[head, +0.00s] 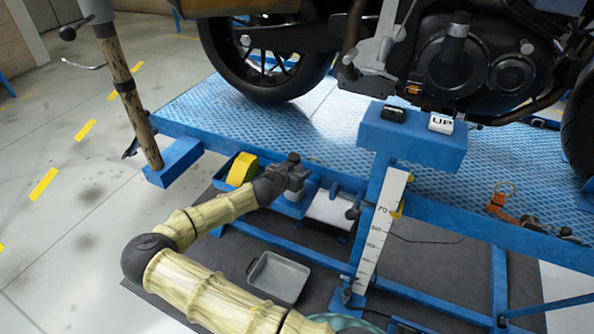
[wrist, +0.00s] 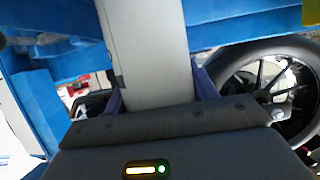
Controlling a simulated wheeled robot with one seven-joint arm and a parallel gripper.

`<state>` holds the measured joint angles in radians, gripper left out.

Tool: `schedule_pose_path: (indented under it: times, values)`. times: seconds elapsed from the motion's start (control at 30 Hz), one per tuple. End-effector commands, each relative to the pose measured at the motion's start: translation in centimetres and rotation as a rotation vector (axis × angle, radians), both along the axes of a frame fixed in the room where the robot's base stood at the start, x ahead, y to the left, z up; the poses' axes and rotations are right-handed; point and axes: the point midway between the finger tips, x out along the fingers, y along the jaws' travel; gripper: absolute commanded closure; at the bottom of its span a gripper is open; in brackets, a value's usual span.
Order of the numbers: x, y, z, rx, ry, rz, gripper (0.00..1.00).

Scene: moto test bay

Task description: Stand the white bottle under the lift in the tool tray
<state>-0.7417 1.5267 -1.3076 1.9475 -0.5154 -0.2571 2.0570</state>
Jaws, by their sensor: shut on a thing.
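In the wrist view, my gripper (wrist: 160,92) is shut on a pale grey-white bottle (wrist: 147,45), which stands between its two purple fingers. The bottle's far end runs out of the top of the picture. In the head view, my gripper (head: 298,172) is at the near side of the lift, over the right part of a blue tray (head: 292,208). The bottle is mostly hidden there behind my gripper. I cannot tell whether the bottle touches the tray.
A grey shallow tray (head: 278,279) lies on the dark mat below, looking empty. A motorcycle (head: 450,60) stands on the blue lift platform (head: 335,122). A lift post with a white scale (head: 382,225) stands right of my gripper. Orange straps (head: 505,210) lie on the lift edge.

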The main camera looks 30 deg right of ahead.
Motion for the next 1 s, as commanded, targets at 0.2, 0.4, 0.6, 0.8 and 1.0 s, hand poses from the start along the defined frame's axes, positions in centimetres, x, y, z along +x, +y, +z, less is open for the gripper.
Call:
schedule_pose_path:
  times: [0.2,0.4,0.6,0.8,1.0]
  values:
    - [0.0,0.0,-0.1,0.000,-0.001,0.000,0.75]
    - [0.0,0.0,-0.2,-0.001,0.001,0.000,0.21]
    - [0.0,0.0,-0.2,0.000,0.000,0.000,0.21]
    - [0.0,0.0,0.2,-0.001,-0.001,0.000,0.21]
    - [-1.3,2.1,1.1,0.002,-0.003,0.001,0.21]
